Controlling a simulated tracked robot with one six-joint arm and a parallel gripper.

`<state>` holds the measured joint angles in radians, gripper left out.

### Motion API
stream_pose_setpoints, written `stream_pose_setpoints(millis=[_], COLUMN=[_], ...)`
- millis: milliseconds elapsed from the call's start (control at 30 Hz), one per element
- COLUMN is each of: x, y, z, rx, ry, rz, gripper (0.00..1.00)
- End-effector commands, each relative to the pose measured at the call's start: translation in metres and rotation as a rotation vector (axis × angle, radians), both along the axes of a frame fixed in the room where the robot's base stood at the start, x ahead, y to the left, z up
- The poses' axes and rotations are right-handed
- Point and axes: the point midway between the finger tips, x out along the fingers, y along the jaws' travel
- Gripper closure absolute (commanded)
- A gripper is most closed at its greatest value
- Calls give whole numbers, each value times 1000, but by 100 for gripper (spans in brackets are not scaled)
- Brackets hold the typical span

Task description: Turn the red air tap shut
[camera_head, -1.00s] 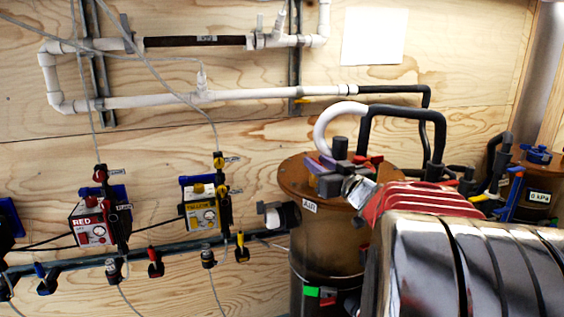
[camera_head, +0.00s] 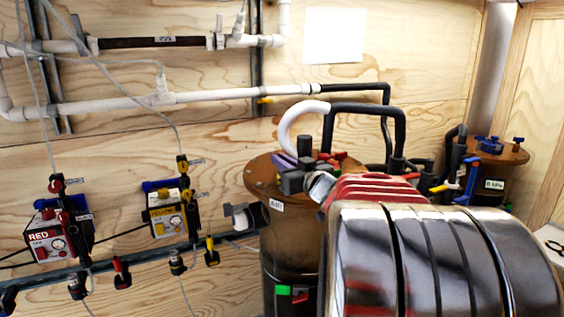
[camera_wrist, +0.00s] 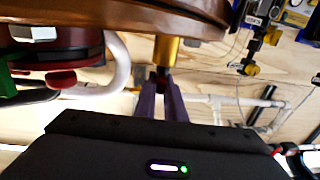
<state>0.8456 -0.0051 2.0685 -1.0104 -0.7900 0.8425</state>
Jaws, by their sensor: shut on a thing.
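Red tap handles show at the RED box (camera_head: 47,238): an upper red tap (camera_head: 56,184) on its line and a lower red tap (camera_head: 121,272) on the wall rail. I cannot tell from these frames which one is the air tap. My gripper (camera_head: 285,159), with purple fingers, is above the lid of the brown AIR tank (camera_head: 295,252), to the right of both taps and apart from them. In the wrist view my gripper (camera_wrist: 165,72) is shut at a brass-coloured fitting (camera_wrist: 165,50) by the tank's lid. The exact contact is hidden.
A YELLOW box (camera_head: 166,215) and a yellow tap (camera_head: 211,250) are between the RED box and the tank. Black hoses (camera_head: 365,108) rise behind my gripper. A second brown tank (camera_head: 500,185) stands at the right. White pipes (camera_head: 110,105) run along the wall.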

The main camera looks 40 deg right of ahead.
Motion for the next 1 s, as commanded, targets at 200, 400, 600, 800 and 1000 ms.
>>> stream_pose_setpoints(millis=[200, 400, 600, 800, 1000], x=[0, 0, 0, 0, 0], y=[0, 0, 1, 1, 2], z=[0, 1, 0, 0, 0], rx=[0, 1, 1, 1, 1], ry=[0, 0, -1, 0, 1], rz=[-3, -20, -57, -109, -167], gripper=[100, 100, 100, 100, 100])
